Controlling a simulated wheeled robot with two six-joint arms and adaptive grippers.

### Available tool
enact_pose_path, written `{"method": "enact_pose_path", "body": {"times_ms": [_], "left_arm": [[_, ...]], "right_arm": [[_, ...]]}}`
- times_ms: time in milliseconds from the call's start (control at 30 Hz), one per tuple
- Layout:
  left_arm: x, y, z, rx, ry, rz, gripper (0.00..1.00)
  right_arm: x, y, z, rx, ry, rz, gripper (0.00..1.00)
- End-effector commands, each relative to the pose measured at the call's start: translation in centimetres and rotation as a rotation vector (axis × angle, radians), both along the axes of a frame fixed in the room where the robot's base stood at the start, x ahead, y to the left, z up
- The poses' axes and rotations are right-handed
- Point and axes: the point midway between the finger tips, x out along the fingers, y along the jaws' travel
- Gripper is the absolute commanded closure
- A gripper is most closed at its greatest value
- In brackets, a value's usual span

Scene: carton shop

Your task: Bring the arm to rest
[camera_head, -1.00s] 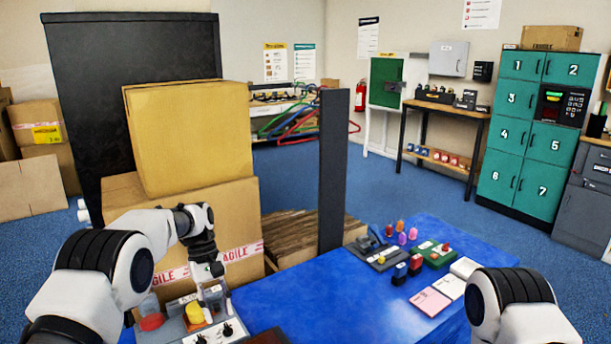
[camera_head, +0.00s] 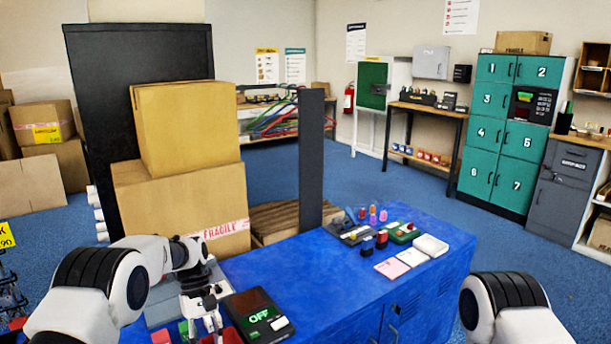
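My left arm comes in from the lower left. Its gripper (camera_head: 205,318) points down over the near left part of the blue table (camera_head: 290,268), beside a dark device with a green "OFF" display (camera_head: 259,316). Its fingertips are small and partly lost among the red and green items below, so I cannot tell whether it is open or shut. I see nothing clearly held in it. Of my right arm, only a white and black link shows at the lower right. My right gripper is out of the picture.
Two stacked cartons (camera_head: 188,130) stand behind the table, by a dark upright post (camera_head: 311,160). Stamps (camera_head: 375,216), pads and cards (camera_head: 392,267) lie at the table's far right. The middle of the table is bare. Green lockers (camera_head: 500,132) stand at the back right.

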Motion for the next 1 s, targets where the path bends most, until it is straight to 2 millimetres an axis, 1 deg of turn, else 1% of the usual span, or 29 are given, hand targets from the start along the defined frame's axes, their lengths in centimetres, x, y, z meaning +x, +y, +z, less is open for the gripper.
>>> {"method": "enact_pose_path", "body": {"times_ms": [33, 167, 267, 367, 400, 467, 500, 567, 600, 667, 700, 767, 800, 867, 933, 967, 1000], "left_arm": [[-1.1, 0.1, -1.0, 0.002, 0.033, 0.0, 0.65], [-4.4, 0.4, -4.3, 0.015, 0.103, 0.003, 0.65], [-7.5, 0.6, -7.3, 0.026, 0.142, 0.0, 0.65], [-11.5, 1.0, -10.7, 0.039, 0.168, -0.013, 0.65], [-13.5, 1.3, -12.2, 0.046, 0.175, -0.023, 0.65], [-17.1, 1.6, -14.6, 0.054, 0.178, -0.044, 0.65], [-20.0, 2.0, -16.2, 0.06, 0.173, -0.065, 0.65], [-25.1, 2.5, -18.3, 0.065, 0.154, -0.11, 0.65], [-28.5, 2.8, -19.3, 0.066, 0.128, -0.149, 0.65], [-32.8, 3.3, -20.0, 0.063, 0.073, -0.209, 0.65], [-35.3, 3.5, -20.0, 0.058, 0.03, -0.252, 0.65], [-38.2, 3.7, -19.6, 0.049, -0.047, -0.316, 0.65], [-39.4, 3.8, -19.2, 0.044, -0.11, -0.359, 0.65], [-40.1, 3.8, -18.5, 0.039, -0.211, -0.419, 0.65], [-39.5, 3.7, -18.1, 0.043, -0.331, -0.476, 0.65], [-38.8, 3.7, -18.1, 0.047, -0.38, -0.495, 0.65], [-37.5, 3.8, -18.3, 0.056, -0.444, -0.516, 0.65]], "right_arm": [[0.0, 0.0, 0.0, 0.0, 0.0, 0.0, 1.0], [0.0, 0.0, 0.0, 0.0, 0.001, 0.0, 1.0], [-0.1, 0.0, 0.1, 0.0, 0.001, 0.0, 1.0], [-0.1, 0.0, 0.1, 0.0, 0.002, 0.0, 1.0], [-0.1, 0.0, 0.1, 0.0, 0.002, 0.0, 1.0], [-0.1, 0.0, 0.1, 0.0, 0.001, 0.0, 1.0], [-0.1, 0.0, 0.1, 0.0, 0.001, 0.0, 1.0], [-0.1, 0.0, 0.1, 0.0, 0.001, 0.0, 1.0], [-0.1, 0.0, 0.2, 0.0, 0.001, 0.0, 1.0], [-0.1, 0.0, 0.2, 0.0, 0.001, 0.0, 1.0], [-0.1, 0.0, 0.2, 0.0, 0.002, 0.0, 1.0], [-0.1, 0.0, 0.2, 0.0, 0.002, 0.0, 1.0], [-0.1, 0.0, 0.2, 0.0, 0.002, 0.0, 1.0], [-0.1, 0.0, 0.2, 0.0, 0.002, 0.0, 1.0], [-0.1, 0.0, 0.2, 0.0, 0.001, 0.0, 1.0], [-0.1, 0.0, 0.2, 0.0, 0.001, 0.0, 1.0], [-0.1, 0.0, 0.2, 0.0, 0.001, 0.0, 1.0]]}}
